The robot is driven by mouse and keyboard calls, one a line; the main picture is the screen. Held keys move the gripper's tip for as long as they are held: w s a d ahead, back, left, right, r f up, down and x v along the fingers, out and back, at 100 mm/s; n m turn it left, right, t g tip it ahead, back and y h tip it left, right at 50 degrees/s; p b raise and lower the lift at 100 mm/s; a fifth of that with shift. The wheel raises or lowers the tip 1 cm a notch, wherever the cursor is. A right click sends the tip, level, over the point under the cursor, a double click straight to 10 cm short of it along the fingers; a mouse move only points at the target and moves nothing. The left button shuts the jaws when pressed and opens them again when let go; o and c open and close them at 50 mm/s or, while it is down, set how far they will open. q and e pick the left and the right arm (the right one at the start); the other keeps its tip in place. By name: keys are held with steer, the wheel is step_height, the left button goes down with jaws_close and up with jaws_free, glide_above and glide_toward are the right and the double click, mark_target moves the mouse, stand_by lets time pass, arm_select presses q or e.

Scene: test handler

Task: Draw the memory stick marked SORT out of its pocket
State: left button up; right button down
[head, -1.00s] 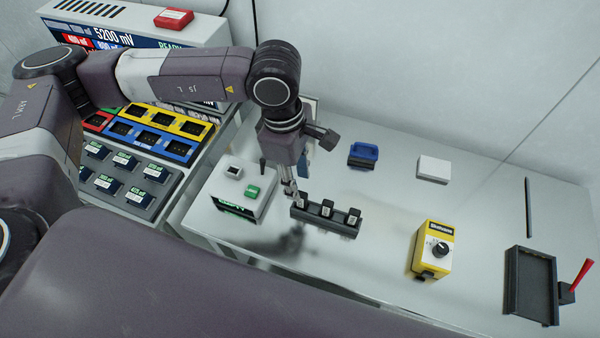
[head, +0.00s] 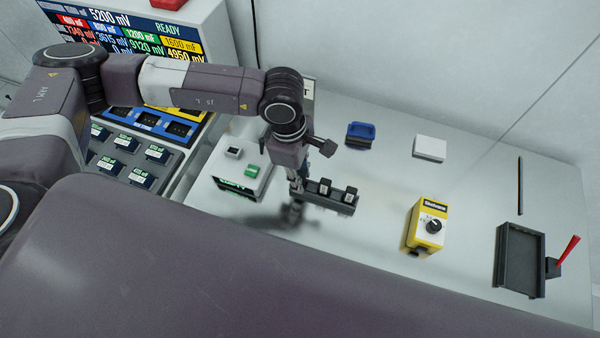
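Two sticks show clearly, a middle one (head: 325,187) and a right one (head: 350,194). Their labels are too small to read, so I cannot tell which is marked SORT. My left gripper (head: 296,188) points down at the holder's left end, where it hides the left pocket. Its fingers are thin and partly hidden, and I cannot tell whether they are closed on a stick. My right gripper is not in view.
A white box with a green button (head: 252,171) stands just left of the holder. A yellow box with a knob (head: 428,226) is to the right. A blue-and-black block (head: 360,134), a white block (head: 430,147) and a black tray (head: 521,260) with a red lever lie farther off.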

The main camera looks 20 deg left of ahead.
mark_target(301, 173)
arm_select(q)
jaws_close()
steer(key=shift+r, duration=0.75)
stand_by(0.5)
steer(key=shift+r+p, duration=0.6)
steer(key=shift+r, duration=0.55)
